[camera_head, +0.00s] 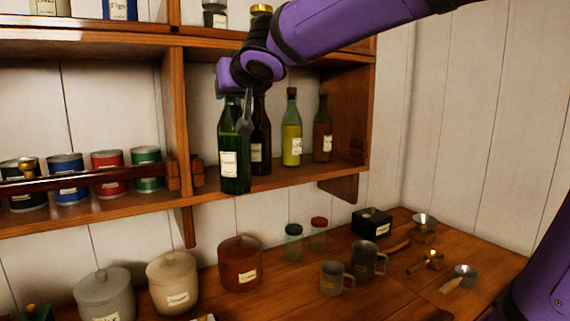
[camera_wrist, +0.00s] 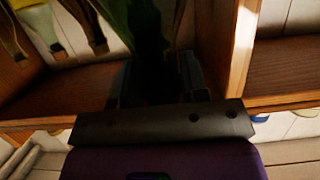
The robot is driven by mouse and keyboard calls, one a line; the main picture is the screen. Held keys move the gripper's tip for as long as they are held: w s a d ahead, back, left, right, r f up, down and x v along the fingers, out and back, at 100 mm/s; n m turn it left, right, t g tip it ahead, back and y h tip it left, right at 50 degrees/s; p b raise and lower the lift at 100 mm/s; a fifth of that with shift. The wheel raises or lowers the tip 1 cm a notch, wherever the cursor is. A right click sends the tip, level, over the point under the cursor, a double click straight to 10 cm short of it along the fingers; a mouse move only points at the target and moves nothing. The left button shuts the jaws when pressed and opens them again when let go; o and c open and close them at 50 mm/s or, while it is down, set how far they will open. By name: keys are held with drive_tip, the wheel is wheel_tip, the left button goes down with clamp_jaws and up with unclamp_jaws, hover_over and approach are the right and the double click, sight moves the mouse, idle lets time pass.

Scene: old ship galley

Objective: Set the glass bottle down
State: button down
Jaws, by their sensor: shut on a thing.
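The green glass bottle (camera_head: 235,150), with a white label, is upright at the front of the right shelf compartment. Its base is close to the shelf board's front edge; I cannot tell whether it touches the board. My gripper (camera_head: 241,103) is shut on the bottle's upper part, coming from above. In the wrist view, the dark green bottle (camera_wrist: 148,28) stands between the two fingers of my gripper (camera_wrist: 158,82); shadow hides the contact.
A dark bottle (camera_head: 261,135) stands right behind it, with a yellow bottle (camera_head: 291,132) and a brown bottle (camera_head: 322,132) to the right. A wooden divider (camera_head: 178,110) is at left. Canisters (camera_head: 172,284) and mugs (camera_head: 336,279) stand on the counter below.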

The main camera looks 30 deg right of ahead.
drive_tip(key=shift+w+d, duration=0.35)
drive_tip(key=shift+w, duration=0.25)
drive_tip(key=r+x, duration=0.1)
drive_tip(key=x, duration=0.7)
drive_tip(key=w+r+x, duration=0.1)
drive_tip(key=r+x, duration=0.1)
drive_tip(key=x, duration=0.6)
drive_tip(key=shift+w+r, duration=0.2)
drive_tip(key=shift+w, duration=0.2)
drive_tip(key=shift+f, duration=0.2)
drive_tip(key=c, duration=0.6)
unclamp_jaws()
drive_tip(key=shift+c, duration=0.2)
drive_tip(key=v, duration=1.2)
